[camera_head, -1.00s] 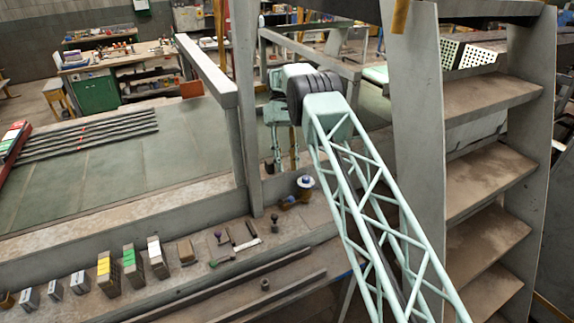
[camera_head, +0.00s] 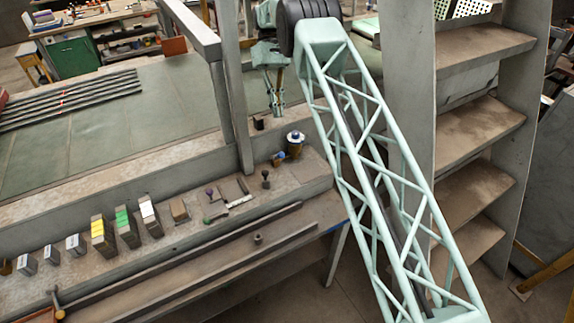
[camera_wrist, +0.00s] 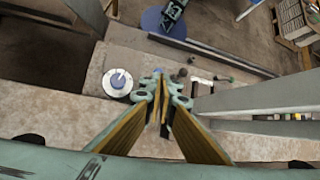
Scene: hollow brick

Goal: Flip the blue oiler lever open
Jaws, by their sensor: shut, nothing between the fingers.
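Whether the lever is up or flat is too small to tell. My gripper (camera_head: 276,110) hangs above and behind the oiler in the head view, apart from it. In the wrist view my gripper (camera_wrist: 161,80) has its fingers together, empty, just right of the oiler.
Small knobs and handles (camera_head: 228,196) lie on the ledge left of the oiler, with several labelled blocks (camera_head: 126,227) further left. Grey shelving (camera_head: 478,120) stands at the right.

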